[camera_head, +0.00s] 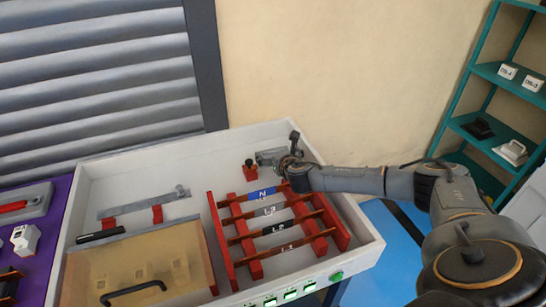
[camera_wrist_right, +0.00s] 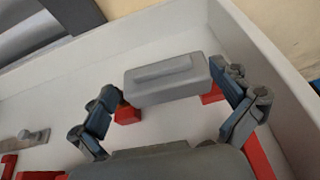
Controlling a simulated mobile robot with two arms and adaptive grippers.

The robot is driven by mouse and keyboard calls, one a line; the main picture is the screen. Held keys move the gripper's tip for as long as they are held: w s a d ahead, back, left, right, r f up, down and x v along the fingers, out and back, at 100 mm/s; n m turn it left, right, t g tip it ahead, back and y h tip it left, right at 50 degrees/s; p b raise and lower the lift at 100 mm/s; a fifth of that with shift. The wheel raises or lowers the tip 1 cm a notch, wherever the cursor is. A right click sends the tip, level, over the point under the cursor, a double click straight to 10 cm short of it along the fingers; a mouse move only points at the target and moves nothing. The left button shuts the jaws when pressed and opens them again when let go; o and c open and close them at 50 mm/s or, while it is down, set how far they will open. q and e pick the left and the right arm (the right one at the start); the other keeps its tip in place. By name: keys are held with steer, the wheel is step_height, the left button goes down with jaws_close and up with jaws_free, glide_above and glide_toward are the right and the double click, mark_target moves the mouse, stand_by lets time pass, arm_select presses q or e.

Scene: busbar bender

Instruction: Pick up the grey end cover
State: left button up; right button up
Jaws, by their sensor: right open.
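The grey end cover (camera_wrist_right: 168,80) is a small block with a raised rib on its face. In the right wrist view it rests on red supports near the white back wall. In the head view the cover (camera_head: 268,157) is partly hidden by my right gripper (camera_head: 291,150). In the right wrist view my right gripper (camera_wrist_right: 167,122) is open, with one finger at each side of the cover. Whether the fingers touch it cannot be told. My left gripper is not in view.
A red rack with labelled copper bars (camera_head: 270,210) stands in the white tray (camera_head: 362,222), in front of the cover. A grey bar (camera_head: 150,203) on red supports and a tan panel with a black handle (camera_head: 135,290) lie left. Green shelves (camera_head: 478,95) stand at the right.

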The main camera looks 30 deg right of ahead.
steer(key=shift+w+d+f, duration=0.25)
steer(key=shift+w, duration=0.35)
steer(key=c, duration=1.2)
